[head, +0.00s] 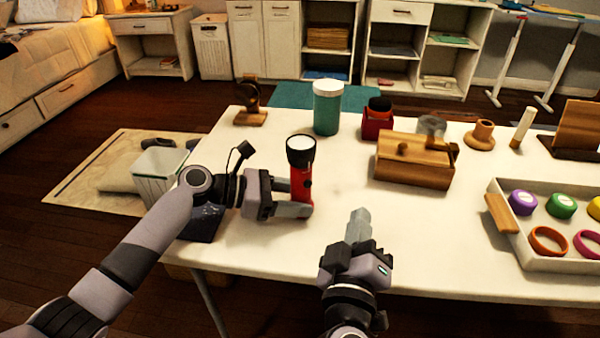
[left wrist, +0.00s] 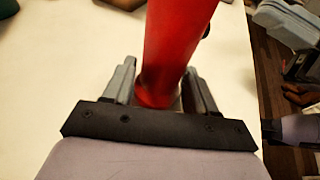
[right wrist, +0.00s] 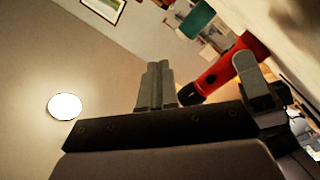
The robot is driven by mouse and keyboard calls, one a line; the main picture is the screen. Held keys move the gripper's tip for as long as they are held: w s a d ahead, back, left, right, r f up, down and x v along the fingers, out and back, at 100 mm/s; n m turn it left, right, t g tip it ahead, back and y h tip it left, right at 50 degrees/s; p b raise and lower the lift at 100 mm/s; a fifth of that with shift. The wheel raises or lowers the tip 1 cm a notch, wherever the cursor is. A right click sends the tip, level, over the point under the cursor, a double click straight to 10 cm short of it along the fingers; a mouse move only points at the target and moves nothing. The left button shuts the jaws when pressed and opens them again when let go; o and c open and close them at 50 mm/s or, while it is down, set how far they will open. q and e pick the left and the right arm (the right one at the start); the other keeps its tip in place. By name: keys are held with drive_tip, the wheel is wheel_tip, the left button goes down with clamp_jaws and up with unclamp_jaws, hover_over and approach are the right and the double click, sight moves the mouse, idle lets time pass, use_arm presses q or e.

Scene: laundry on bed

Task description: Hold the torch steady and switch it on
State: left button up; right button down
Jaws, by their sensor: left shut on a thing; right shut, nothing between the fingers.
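The red torch (head: 302,184) stands upright at the table's near left, its black head and pale lens (head: 301,144) facing up. I cannot tell whether the lens is lit. A small dark bump shows on its right side. My left gripper (head: 293,208) is shut on the torch's lower body; in the left wrist view the red body (left wrist: 175,50) stands between the fingers. My right gripper (head: 359,224) is shut and empty, to the right of the torch and apart from it. The right wrist view shows its closed fingers (right wrist: 155,88) and the torch (right wrist: 225,70) beyond.
A wooden box (head: 414,165), a green jar with a white lid (head: 327,110) and a red holder (head: 377,122) stand behind. A tray (head: 508,240) with coloured rings and lids lies at the right. The table between the torch and tray is mostly clear.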

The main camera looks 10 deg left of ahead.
sight(308, 184)
drive_tip(key=shift+s+a+f+n, duration=0.15)
drive_tip(key=shift+s+a, duration=0.1)
drive_tip(key=shift+s, duration=0.25)
drive_tip(key=shift+s+a+f+n, duration=0.15)
drive_tip(key=shift+s+a, duration=0.1)
drive_tip(key=shift+s, duration=0.2)
drive_tip(key=shift+a, duration=0.15)
drive_tip(key=shift+w+a, duration=1.4)
drive_tip(key=shift+w, duration=0.25)
drive_tip(key=shift+w+a, duration=1.35)
drive_tip(key=shift+w, duration=0.25)
drive_tip(key=shift+w+a, duration=0.1)
drive_tip(key=shift+w+a, duration=0.2)
